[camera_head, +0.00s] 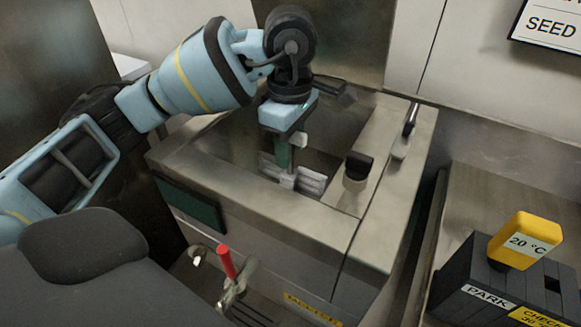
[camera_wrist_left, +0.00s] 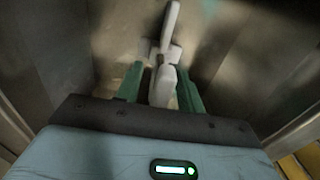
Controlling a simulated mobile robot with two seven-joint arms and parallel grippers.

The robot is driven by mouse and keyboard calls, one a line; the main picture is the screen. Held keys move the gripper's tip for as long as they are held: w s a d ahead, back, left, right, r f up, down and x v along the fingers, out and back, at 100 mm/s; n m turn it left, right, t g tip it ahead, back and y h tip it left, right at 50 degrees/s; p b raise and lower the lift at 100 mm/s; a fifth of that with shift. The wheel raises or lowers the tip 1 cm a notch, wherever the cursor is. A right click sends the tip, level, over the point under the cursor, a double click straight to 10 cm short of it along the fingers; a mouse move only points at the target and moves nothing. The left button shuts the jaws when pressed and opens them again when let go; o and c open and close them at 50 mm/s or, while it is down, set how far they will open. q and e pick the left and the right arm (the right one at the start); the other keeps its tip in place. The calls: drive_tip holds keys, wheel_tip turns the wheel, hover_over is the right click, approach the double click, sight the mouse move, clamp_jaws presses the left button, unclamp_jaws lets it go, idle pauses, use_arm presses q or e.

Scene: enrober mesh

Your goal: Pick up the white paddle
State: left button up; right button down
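The white paddle (camera_head: 288,181) is down inside the open steel tank, below my left gripper (camera_head: 284,150), in the head view. In the left wrist view the pale paddle (camera_wrist_left: 163,86) runs between the two green fingers of my left gripper (camera_wrist_left: 160,75) and on past their tips. A dark gap shows between the left finger and the paddle; the right finger looks close beside it, and I cannot tell whether it touches. The fingers look open around the paddle. My right gripper is in neither view.
The steel tank's rim (camera_head: 290,215) and walls close in around the gripper. A black knob (camera_head: 357,166) and a black handle (camera_head: 410,120) stand on the right rim. A red-handled valve (camera_head: 227,262) is in front. A yellow 20 °C device (camera_head: 525,240) sits right.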

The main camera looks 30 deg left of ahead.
use_arm(q)
clamp_jaws()
drive_tip(key=shift+r, duration=0.1)
idle(0.4)
wheel_tip(320, 180, up, 10)
drive_tip(key=shift+p, duration=0.95)
